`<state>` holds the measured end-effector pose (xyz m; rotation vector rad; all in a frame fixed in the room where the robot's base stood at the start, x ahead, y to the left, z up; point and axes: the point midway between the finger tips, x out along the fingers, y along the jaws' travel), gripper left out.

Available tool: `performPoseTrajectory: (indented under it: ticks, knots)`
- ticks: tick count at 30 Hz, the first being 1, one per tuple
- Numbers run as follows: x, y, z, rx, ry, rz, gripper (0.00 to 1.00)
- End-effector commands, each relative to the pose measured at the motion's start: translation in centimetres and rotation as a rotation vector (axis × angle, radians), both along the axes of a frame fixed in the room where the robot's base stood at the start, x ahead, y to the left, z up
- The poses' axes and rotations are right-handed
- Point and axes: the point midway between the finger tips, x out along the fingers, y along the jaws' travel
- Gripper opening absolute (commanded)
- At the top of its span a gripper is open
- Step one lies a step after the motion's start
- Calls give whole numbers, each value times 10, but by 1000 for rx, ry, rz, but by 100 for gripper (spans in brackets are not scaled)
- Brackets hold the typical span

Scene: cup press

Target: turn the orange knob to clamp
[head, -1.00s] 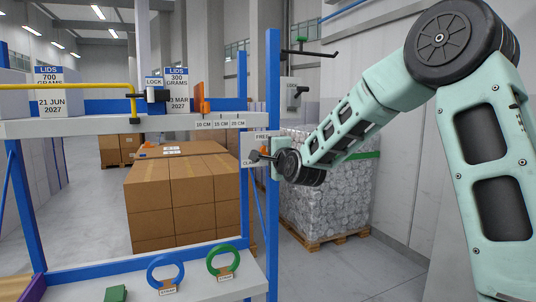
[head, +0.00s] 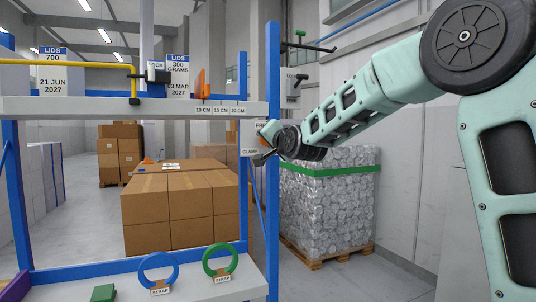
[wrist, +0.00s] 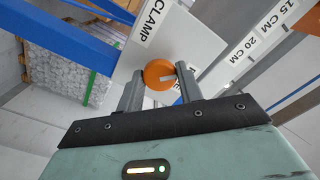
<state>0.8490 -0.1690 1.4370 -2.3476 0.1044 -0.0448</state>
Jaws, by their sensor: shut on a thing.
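The orange knob (wrist: 158,73) sits on a white panel (wrist: 150,55) in the wrist view. Its white mark points to the right, toward the right finger. My gripper (wrist: 159,76) has one grey finger on each side of the knob and is shut on it. The CLAMP label (wrist: 151,22) is above the knob. The other label is mostly hidden behind the right finger. In the head view, my gripper (head: 267,144) is at the panel on the right blue post, with FREE above and CLAMP at lower left. The knob is largely covered there.
A white shelf (head: 60,107) with lid signs and centimetre marks runs left of the panel. Cartons (head: 185,210) and a wrapped pallet load (head: 325,205) stand behind.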

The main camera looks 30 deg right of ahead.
Motion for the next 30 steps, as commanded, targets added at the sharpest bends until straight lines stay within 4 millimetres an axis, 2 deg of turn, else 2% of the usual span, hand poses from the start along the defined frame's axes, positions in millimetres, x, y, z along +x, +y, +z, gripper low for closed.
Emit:
performPoseTrajectory:
  ticks: [1,18,30]
  knots:
    - [0,1,-7,-44,4,1,13]
    - [0,1,-4,-558,53,2,13]
    - [0,1,-3,-763,72,2,13]
